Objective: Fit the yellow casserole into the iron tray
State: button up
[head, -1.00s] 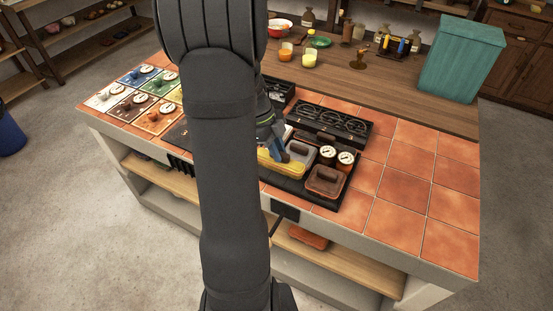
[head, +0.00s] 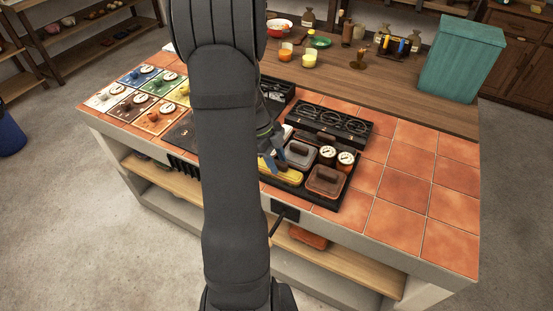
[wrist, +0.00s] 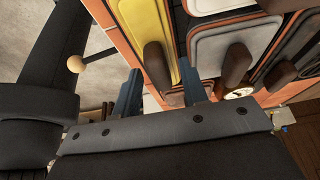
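The yellow casserole (head: 289,178) sits at the front left of the dark iron tray (head: 331,208), beside the grey-lidded casserole (head: 299,152) and left of the brown-lidded one (head: 325,180). It looks low and level, but my arm hides its left end, so I cannot tell if it is fully seated. In the wrist view its yellow lid (wrist: 143,27) and brown handle (wrist: 158,63) show. My gripper (wrist: 160,78) is open, its blue fingers apart, one on each side of the handle in that view. In the head view my gripper (head: 272,161) is just above the casserole.
A black burner unit (head: 330,122) lies behind. Coloured tiles with dials (head: 140,90) are at the left. The terracotta tiles (head: 415,185) at the right are clear.

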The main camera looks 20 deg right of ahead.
aim_at(282, 163)
jog(key=v, duration=1.2)
jog(key=shift+r, duration=0.15)
jog(key=x, duration=1.2)
jog(key=shift+s+f, duration=0.1)
jog(key=shift+f, duration=0.25)
notch_tip(282, 163, up, 3)
jog(key=shift+f, duration=0.1)
jog(key=shift+r, duration=0.65)
jog(key=shift+f, duration=0.1)
